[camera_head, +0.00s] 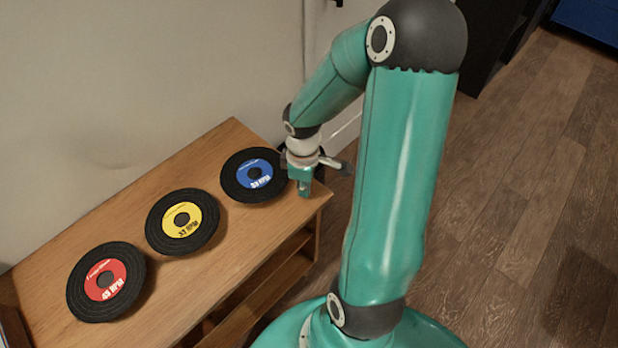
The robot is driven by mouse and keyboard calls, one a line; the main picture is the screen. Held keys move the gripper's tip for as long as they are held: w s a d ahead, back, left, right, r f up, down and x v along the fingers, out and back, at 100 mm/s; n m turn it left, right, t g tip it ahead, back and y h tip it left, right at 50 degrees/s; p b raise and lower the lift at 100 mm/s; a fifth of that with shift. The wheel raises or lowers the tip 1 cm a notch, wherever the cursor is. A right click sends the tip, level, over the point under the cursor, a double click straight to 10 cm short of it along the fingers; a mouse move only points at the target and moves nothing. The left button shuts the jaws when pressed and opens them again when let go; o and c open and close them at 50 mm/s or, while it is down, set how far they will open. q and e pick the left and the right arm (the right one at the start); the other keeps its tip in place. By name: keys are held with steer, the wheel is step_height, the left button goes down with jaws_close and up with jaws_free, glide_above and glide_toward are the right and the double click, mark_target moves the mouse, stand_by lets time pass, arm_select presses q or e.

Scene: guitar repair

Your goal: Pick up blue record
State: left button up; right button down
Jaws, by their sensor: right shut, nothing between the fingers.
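The blue record (254,174), black with a blue label, lies flat at the right end of the wooden table. My right gripper (304,192) points down at the table's right end, just right of the blue record. Its fingers are shut with nothing between them. It looks close to the record's right edge; I cannot tell whether they touch. My left gripper is not in view.
A yellow-label record (182,222) lies in the middle and a red-label record (106,281) at the near left of the wooden table (232,255). A wall runs behind the table. Wooden floor (540,200) lies to the right.

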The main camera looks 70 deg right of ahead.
mark_target(285, 184)
steer(key=shift+w+a+r, duration=0.1)
steer(key=shift+w+a, duration=0.05)
steer(key=shift+w, duration=0.6)
steer(key=shift+w+a+r, duration=0.1)
steer(key=shift+w, duration=0.6)
steer(key=shift+w+a+f, duration=0.1)
steer(key=shift+w+a, duration=0.05)
steer(key=shift+w, duration=0.85)
steer(key=shift+s, duration=0.15)
